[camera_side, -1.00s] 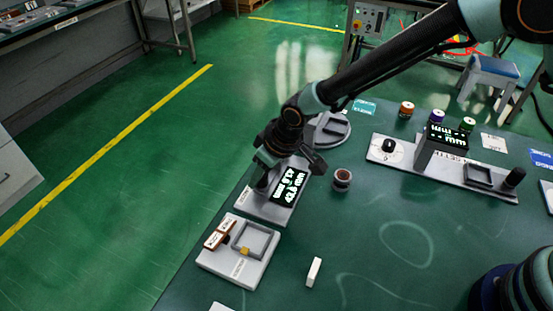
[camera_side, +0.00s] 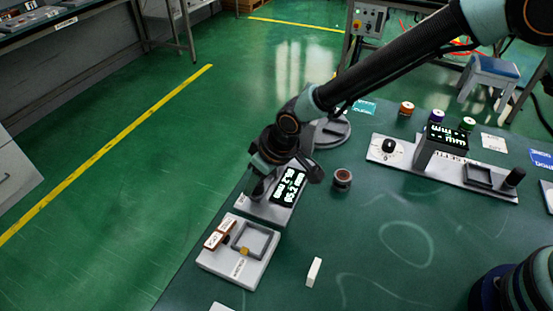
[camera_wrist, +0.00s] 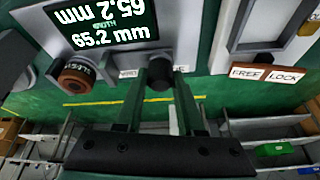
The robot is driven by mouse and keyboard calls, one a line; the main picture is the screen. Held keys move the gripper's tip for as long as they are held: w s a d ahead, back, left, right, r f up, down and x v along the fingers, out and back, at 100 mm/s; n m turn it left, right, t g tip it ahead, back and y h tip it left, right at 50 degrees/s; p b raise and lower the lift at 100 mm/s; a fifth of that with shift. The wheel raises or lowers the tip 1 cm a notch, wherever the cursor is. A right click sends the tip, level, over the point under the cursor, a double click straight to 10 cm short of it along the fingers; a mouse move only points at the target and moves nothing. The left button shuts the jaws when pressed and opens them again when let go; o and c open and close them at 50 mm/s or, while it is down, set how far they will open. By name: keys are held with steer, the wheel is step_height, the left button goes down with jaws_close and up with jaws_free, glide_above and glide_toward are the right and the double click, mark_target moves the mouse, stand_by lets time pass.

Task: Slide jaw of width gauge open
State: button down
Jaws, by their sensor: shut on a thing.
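The width gauge (camera_side: 262,209) is a grey plate near the table's left edge in the side view, with a lit display (camera_side: 289,186). In the wrist view the display (camera_wrist: 95,38) reads 65.2 mm. My gripper (camera_wrist: 160,84) is shut on a dark round knob (camera_wrist: 160,72) at the front of the gauge, with one finger on each side. In the side view my gripper (camera_side: 262,182) sits low over the gauge's left part, and my wrist hides the jaw and knob.
A brown round knob (camera_wrist: 74,79) is left of my fingers. A fixture (camera_side: 236,262) with a square frame stands close in front of the gauge; its FREE and LOCK labels (camera_wrist: 267,75) show at right. A brown can (camera_side: 342,178) and white block (camera_side: 314,271) stand on the table.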

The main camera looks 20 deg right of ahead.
steer(key=c, duration=0.5)
jaws_free()
steer(key=shift+c, duration=0.2)
steer(key=shift+r, duration=0.1)
steer(key=v, duration=1.2)
steer(key=shift+w+d, duration=0.1)
steer(key=shift+d, duration=0.05)
steer(key=s+d+r+m+t, duration=0.15)
steer(key=d+r, duration=0.25)
steer(key=d, duration=0.4)
steer(key=d+r+m+g, duration=0.1)
steer(key=d+r+m, duration=0.1)
steer(key=d+r, duration=0.45)
steer(key=s+d+m+h, duration=0.1)
steer(key=s+d, duration=0.3)
steer(key=d, duration=0.3)
steer(key=s+d+m+t+h, duration=0.1)
steer(key=s+d+m, duration=0.1)
steer(key=s+d, duration=0.3)
steer(key=d, duration=0.3)
steer(key=shift+d+h, duration=0.2)
steer(key=shift+h, duration=0.1)
